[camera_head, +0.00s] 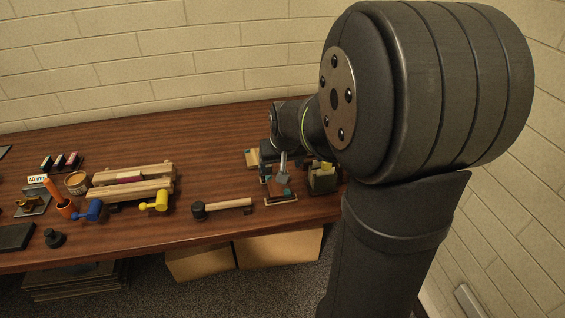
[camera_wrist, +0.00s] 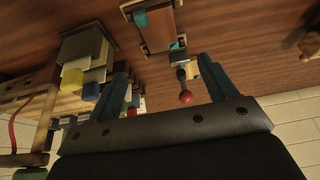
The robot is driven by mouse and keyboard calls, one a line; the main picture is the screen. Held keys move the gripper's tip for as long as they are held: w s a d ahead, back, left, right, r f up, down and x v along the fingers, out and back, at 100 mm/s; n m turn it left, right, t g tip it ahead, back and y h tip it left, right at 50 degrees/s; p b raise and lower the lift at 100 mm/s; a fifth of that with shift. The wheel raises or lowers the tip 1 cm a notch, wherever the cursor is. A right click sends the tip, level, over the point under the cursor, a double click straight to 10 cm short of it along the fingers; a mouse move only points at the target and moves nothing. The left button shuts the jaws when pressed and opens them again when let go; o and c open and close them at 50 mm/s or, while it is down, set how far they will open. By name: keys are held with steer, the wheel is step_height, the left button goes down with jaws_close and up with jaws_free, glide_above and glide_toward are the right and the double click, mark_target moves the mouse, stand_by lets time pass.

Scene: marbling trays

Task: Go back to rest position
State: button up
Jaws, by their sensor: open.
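My gripper (camera_wrist: 165,84) has its two blue-teal fingers spread well apart in the wrist view, with nothing between them that I can tell is held. In the head view my gripper is over the right part of the brown wooden table (camera_head: 225,140), but its fingers are small and partly hidden among the items there. A red-ended lever (camera_wrist: 185,97) shows beyond the gap between the fingers. A wooden piece with teal parts (camera_wrist: 156,30) lies farther up in the wrist view.
A dark box with a yellow item (camera_head: 323,182) stands close to my arm. Cardboard boxes (camera_head: 277,250) sit below the table. The table's back middle is clear.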

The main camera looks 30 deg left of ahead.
mark_target(277, 184)
steer(key=x, duration=1.2)
steer(key=shift+f, duration=0.3)
step_height(277, 184, up, 3)
steer(key=shift+f, duration=0.1)
steer(key=shift+r, duration=0.5)
steer(key=shift+f, duration=0.1)
